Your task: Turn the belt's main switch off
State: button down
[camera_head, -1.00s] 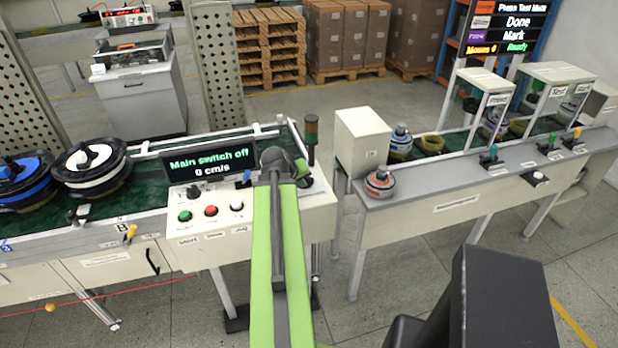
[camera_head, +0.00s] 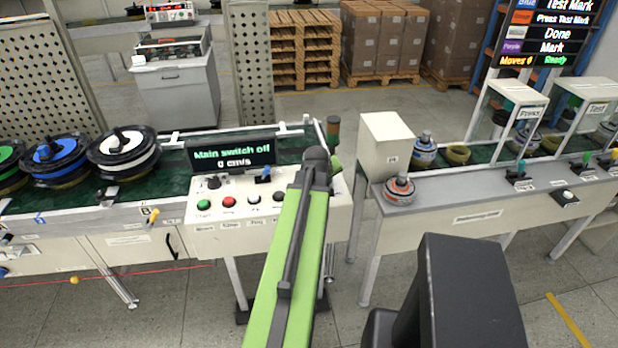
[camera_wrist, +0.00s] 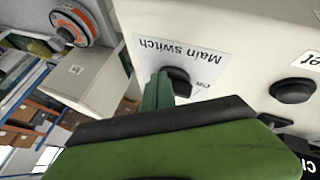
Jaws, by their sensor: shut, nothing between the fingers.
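In the head view a bit of green (camera_head: 335,164) shows just right of my arm's end; the base there is hidden. My gripper (camera_head: 317,158) is shut and empty, at the panel's right end. In the wrist view its green body with a dark edge (camera_wrist: 165,130) covers the lower picture, close to the lever; contact cannot be told.
The control panel (camera_head: 205,215) has green, red, white and black buttons and a blue lever (camera_head: 264,174). A signal lamp (camera_head: 333,130) stands behind my gripper. A white box (camera_head: 386,142) and second bench (camera_head: 470,190) are to the right.

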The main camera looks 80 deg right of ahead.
jog(key=shift+s+d, duration=0.55)
jog(key=shift+s, duration=0.1)
jog(key=shift+s+d+r, duration=0.1)
jog(key=shift+d, duration=0.05)
dwell(0.4)
